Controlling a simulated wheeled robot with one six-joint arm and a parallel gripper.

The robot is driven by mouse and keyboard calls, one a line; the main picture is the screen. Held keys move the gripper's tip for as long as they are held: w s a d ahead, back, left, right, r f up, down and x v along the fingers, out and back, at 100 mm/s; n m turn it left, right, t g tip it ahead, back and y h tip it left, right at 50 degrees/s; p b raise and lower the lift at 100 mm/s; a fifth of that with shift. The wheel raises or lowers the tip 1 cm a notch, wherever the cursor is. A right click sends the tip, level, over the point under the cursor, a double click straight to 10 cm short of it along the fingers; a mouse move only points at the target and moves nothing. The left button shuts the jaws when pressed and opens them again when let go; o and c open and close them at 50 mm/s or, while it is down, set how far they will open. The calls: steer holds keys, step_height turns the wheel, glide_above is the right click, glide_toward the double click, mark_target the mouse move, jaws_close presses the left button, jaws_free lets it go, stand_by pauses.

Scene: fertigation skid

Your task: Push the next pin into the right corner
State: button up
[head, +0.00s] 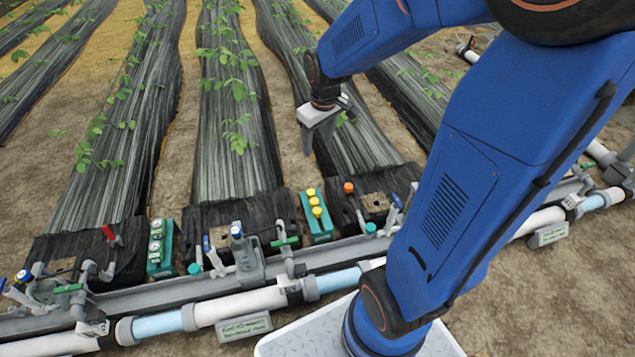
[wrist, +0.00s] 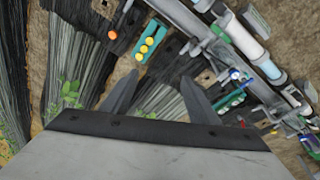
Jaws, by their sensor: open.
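My gripper (head: 328,136) hangs open and empty above the bed film, up and away from the pins. In the wrist view its two dark fingers (wrist: 158,78) are spread apart with nothing between them. Three yellow-capped pins (head: 314,201) stand in a row in a teal rack (head: 321,229); they also show in the wrist view (wrist: 146,41). An orange-capped pin (head: 348,187) sits at the far left corner of the dark sheet (head: 396,182) at the bed end right of the rack, and shows in the wrist view (wrist: 112,34). That sheet has a square opening.
A second teal rack (head: 160,257) with pale round tops stands farther left. Grey and white pipes (head: 245,305) with valves run across the front. Seedling rows in black film (head: 225,120) stretch away behind.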

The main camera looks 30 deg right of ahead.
steer(key=w+d+f+n+g, duration=0.1)
steer(key=w+d+f, duration=0.1)
steer(key=w+f, duration=0.45)
steer(key=w+d+f+n+g, duration=0.15)
steer(key=w+f, duration=0.25)
steer(key=f, duration=0.6)
glide_above(317, 211)
step_height(317, 211, down, 17)
steer(key=shift+n, duration=0.55)
step_height(317, 211, down, 18)
steer(key=shift+w+d+r, duration=0.1)
steer(key=shift+d+r, duration=0.05)
steer(key=c, duration=1.1)
steer(key=shift+r, duration=3.2)
